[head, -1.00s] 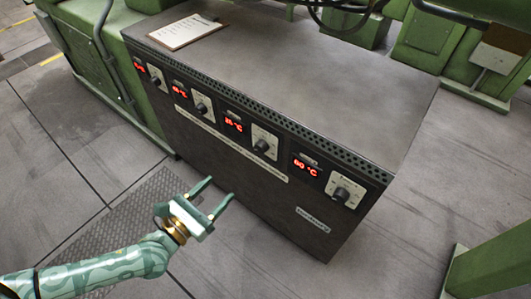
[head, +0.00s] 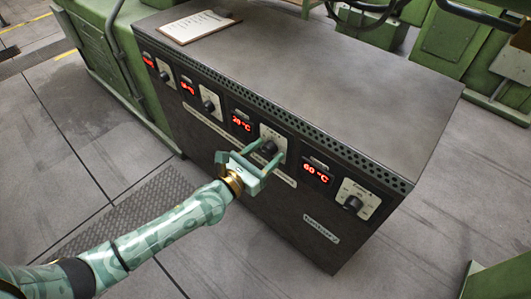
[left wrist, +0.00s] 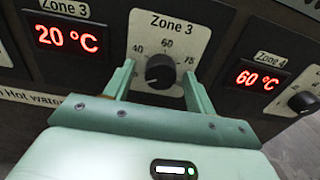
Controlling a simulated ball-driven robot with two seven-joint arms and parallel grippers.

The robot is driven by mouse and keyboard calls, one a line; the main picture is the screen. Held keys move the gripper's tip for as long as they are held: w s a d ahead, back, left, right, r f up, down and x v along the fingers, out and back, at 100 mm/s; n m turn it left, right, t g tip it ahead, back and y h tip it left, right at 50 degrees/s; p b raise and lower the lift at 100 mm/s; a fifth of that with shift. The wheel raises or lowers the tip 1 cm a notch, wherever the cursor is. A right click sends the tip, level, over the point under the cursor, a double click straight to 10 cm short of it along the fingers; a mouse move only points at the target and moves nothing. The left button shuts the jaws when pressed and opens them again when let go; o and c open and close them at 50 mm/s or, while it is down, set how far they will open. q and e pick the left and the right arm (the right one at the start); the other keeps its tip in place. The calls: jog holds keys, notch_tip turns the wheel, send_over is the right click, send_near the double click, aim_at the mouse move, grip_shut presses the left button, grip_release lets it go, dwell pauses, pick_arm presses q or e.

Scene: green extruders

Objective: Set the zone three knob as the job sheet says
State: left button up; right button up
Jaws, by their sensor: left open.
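My right gripper is out of view.
The zone four display (left wrist: 259,78) reads 60 °C, with its knob (head: 353,203) to the right. Two more display and knob pairs sit to the left on the dark cabinet (head: 320,75). The floor in front of the cabinet is clear; green machines stand behind.

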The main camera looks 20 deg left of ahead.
pick_arm(q)
jog(key=shift+c, duration=0.4)
jog(key=c, duration=0.9)
